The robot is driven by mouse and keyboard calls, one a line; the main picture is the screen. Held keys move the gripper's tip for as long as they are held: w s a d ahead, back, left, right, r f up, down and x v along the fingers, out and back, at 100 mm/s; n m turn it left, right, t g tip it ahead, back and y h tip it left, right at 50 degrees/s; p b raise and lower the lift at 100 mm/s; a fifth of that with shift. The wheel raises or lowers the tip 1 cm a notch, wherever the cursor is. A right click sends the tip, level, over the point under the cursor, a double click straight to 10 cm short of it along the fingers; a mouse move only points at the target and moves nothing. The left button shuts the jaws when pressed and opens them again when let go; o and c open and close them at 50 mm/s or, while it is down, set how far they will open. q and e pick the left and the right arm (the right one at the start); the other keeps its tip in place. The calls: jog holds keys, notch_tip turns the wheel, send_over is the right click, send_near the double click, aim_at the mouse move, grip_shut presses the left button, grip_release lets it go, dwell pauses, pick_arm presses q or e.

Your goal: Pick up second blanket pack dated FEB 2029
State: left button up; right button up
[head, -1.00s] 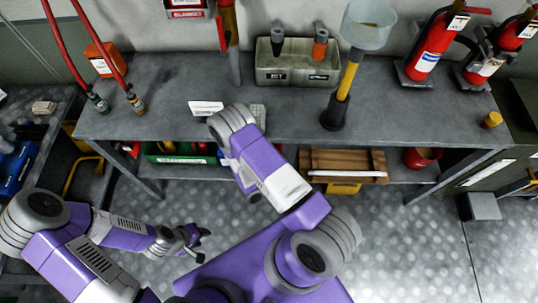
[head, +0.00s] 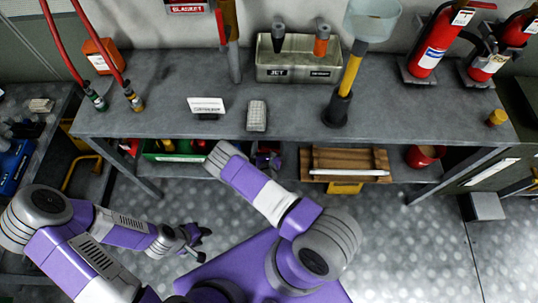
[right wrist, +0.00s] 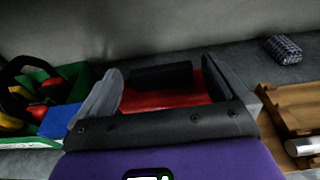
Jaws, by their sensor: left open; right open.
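In the right wrist view a flat red pack (right wrist: 160,101) lies between the fingers of my right gripper (right wrist: 162,68), with a black block (right wrist: 161,74) at its far end. The fingers are open, and I cannot tell whether they touch the pack. No date is readable. In the head view my right gripper (head: 268,157) is small at the front of the lower shelf, and the red pack cannot be made out there. My left gripper (head: 194,240) is open and empty above the floor. A red blanket sign (head: 188,6) is cut off at the top.
A green tray (head: 155,157) of coloured items is left of the right gripper; a wooden tray (head: 347,160) with a metal rod is right. A grey ribbed bundle (right wrist: 283,48) lies behind. The bench top (head: 430,125) above holds a card (head: 207,105) and a bin (head: 298,72).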

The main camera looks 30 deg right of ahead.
jog(key=shift+x, duration=1.05)
jog(key=shift+s, duration=0.1)
jog(key=c, duration=1.7)
grip_shut()
jog(key=shift+r, duration=0.2)
